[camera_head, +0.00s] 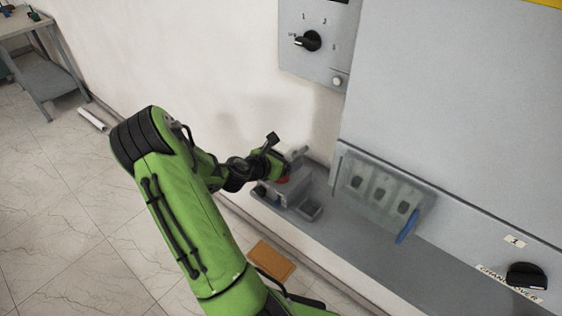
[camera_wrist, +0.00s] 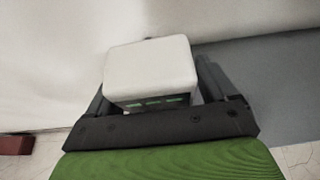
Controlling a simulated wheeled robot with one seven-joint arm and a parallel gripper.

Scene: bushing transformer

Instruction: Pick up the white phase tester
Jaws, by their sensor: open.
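The white phase tester (camera_wrist: 150,68) is a pale rounded box with small green displays on its near face, seen close up in the wrist view. My gripper (camera_wrist: 157,88) is open, with one dark finger on each side of the tester. I cannot tell whether either finger touches it. In the head view my gripper (camera_head: 284,158) is at the left end of the grey ledge, beside the wall. The tester is hard to make out there, largely hidden by my gripper.
A grey holder (camera_head: 309,210) with a small open compartment sits on the ledge (camera_head: 350,243) below my gripper. A clear panel (camera_head: 380,190) with a blue handle (camera_head: 407,226) stands to the right. A brown block (camera_head: 271,260) lies below the ledge. A knob box (camera_head: 312,42) hangs above.

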